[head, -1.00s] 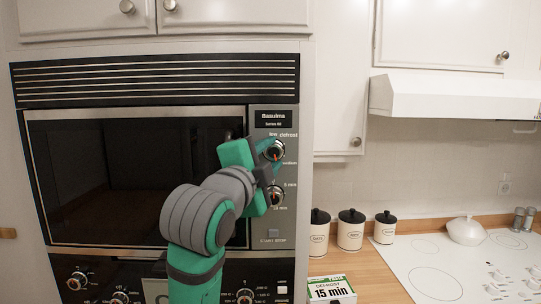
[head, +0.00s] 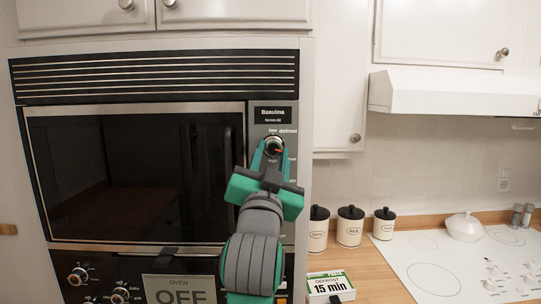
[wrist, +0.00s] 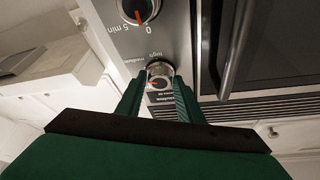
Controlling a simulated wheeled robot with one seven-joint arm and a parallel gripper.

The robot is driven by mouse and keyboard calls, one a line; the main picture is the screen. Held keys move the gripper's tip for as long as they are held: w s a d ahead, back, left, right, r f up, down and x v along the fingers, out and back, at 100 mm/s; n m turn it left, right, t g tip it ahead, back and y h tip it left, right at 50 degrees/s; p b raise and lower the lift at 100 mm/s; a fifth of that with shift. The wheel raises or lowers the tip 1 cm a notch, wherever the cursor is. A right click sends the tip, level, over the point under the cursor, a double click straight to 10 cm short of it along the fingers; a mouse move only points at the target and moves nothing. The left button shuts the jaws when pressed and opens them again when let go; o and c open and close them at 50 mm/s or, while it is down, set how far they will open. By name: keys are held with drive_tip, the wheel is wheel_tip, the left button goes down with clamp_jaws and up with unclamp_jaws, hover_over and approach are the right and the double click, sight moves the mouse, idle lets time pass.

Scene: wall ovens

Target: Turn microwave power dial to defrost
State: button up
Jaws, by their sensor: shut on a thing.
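The microwave power dial (head: 275,146) is a round silver-rimmed knob on the upper part of the microwave's (head: 140,165) right-hand control panel. Printed words, including "low" and "defrost", surround it. My gripper (head: 270,150) comes from below with its fingers pointing up at the dial. In the wrist view, the dial (wrist: 160,72) sits between the two fingertips, and my gripper (wrist: 160,80) is shut on it. That view is upside down, and the dial's orange mark points leftward. My arm hides the lower panel in the head view.
The timer dial (wrist: 137,10) is close to my gripper. Oven knobs (head: 77,278) and an "OFF" display (head: 178,289) lie below. At right, the counter holds canisters (head: 350,228), a "15 min" box (head: 331,286) and a cooktop (head: 435,275). The range hood (head: 450,95) juts out above.

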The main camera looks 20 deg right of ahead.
drive_tip(key=n+y, duration=0.1)
drive_tip(key=n, duration=0.1)
drive_tip(key=n+t+y, duration=0.1)
drive_tip(key=n, duration=0.1)
drive_tip(key=n+y, duration=0.1)
drive_tip(key=n, duration=0.1)
drive_tip(key=shift+d+n+t, duration=0.3)
drive_tip(key=shift+d+n, duration=0.05)
drive_tip(key=shift+n, duration=0.05)
drive_tip(key=n+y, duration=0.2)
drive_tip(key=n, duration=0.1)
drive_tip(key=n+y, duration=0.2)
drive_tip(key=n, duration=0.2)
drive_tip(key=shift+s+d+r+n, duration=0.1)
drive_tip(key=shift+d+r+n, duration=0.05)
drive_tip(key=shift+n, duration=0.15)
drive_tip(key=o, duration=1.1)
drive_tip(key=shift+c, duration=0.2)
drive_tip(key=d+v, duration=0.1)
drive_tip(key=v, duration=1)
drive_tip(key=shift+a, duration=0.5)
